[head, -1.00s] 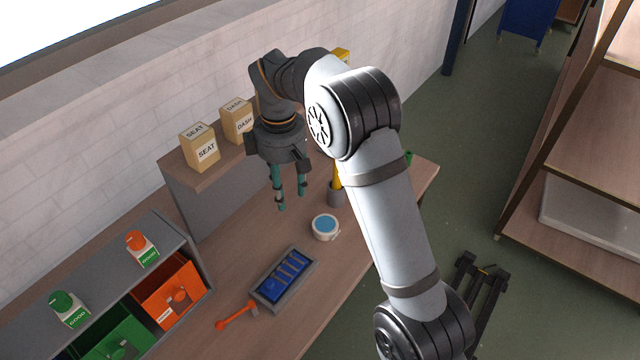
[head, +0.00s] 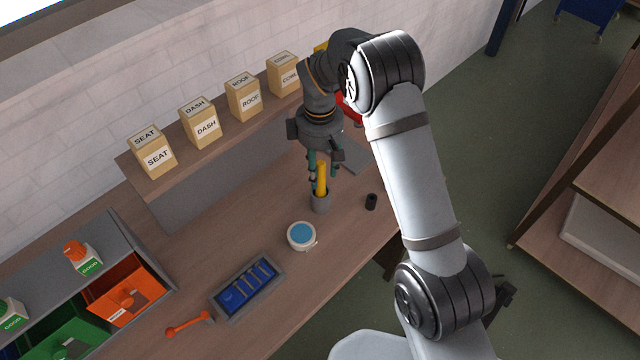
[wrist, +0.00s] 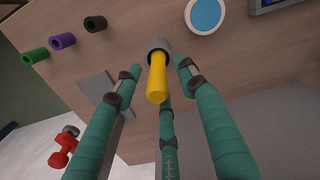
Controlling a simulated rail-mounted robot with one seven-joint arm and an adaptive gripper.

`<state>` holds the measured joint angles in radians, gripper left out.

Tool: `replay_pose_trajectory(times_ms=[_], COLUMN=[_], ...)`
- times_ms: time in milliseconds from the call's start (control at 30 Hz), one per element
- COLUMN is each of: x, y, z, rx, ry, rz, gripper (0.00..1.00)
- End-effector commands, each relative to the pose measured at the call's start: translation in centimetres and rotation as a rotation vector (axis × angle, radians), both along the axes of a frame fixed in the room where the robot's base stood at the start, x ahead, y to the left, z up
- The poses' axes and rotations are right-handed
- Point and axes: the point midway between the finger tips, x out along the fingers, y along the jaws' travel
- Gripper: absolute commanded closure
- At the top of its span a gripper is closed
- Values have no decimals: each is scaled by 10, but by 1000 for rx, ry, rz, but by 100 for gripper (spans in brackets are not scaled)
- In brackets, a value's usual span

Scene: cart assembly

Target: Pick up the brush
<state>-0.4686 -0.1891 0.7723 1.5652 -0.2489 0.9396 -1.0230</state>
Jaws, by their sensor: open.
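The brush shows as a yellow handle (head: 321,178) standing upright in a grey cup (head: 320,204) on the workbench. Its lower end is hidden inside the cup. My gripper (head: 324,170) is open, pointing down at the top of the handle. In the wrist view, the yellow handle (wrist: 158,82) rises toward the camera between the spread teal fingers of my gripper (wrist: 158,72). The grey cup (wrist: 158,46) lies beyond the fingertips. I see no clear contact between fingers and handle.
A white round container with a blue top (head: 302,236) stands close to the cup. A blue tray (head: 248,287) and an orange tool (head: 189,323) lie nearer. Labelled boxes (head: 201,122) line the raised shelf behind.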

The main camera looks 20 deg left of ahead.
Motion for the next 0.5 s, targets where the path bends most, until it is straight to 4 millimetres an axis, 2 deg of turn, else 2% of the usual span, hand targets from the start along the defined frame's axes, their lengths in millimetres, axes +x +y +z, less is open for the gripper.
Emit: replay_pose_trajectory(times_ms=[200, 400, 500], x=[0, 0, 0], y=[0, 0, 0], z=[-18, -19, -19], rx=[1, 2, 1], ry=[0, -1, -1], rz=[-1, 0, 0], gripper=[59, 59, 65])
